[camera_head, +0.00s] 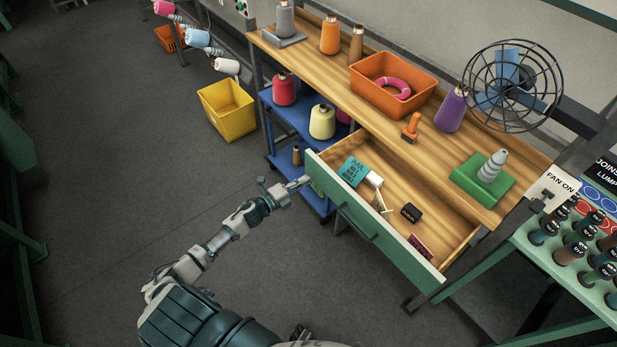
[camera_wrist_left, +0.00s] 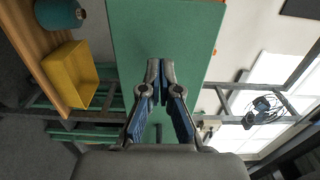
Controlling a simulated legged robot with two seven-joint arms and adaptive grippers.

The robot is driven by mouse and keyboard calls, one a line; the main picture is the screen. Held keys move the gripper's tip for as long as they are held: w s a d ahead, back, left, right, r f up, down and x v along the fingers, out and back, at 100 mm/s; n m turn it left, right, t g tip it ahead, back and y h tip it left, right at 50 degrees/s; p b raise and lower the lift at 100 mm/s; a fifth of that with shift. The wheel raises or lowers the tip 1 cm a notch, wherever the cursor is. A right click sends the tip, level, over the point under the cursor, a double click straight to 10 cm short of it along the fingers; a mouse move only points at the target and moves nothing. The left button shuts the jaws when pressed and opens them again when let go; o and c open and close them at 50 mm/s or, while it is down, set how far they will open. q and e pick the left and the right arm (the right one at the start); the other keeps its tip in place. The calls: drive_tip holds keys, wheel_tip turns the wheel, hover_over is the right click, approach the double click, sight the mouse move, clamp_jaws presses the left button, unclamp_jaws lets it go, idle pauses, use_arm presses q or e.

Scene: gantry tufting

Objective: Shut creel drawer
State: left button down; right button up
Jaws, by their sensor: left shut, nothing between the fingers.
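The creel drawer is pulled out from under the wooden bench top, its green front (camera_head: 375,225) facing me with a dark bar handle (camera_head: 357,222). Inside lie a teal card (camera_head: 352,171), a white-headed tool (camera_head: 374,181), a small black block (camera_head: 411,212) and a dark red card (camera_head: 420,246). My left gripper (camera_head: 303,182) is shut and empty at the left end of the drawer front; whether it touches is unclear. My right gripper is not in view.
The bench top (camera_head: 440,130) holds an orange bin (camera_head: 392,68), cones and a wire fan (camera_head: 512,86). A blue cart (camera_head: 291,115) with yarn cones stands left of the drawer. A yellow bin (camera_head: 227,108) is farther left. Open floor (camera_head: 130,215) lies in front.

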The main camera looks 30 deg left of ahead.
use_arm(q)
drive_tip(key=shift+d+x, duration=0.25)
drive_tip(key=shift+x, duration=1.1)
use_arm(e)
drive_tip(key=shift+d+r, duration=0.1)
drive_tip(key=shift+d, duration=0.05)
use_arm(q)
drive_tip(key=shift+a, duration=0.1)
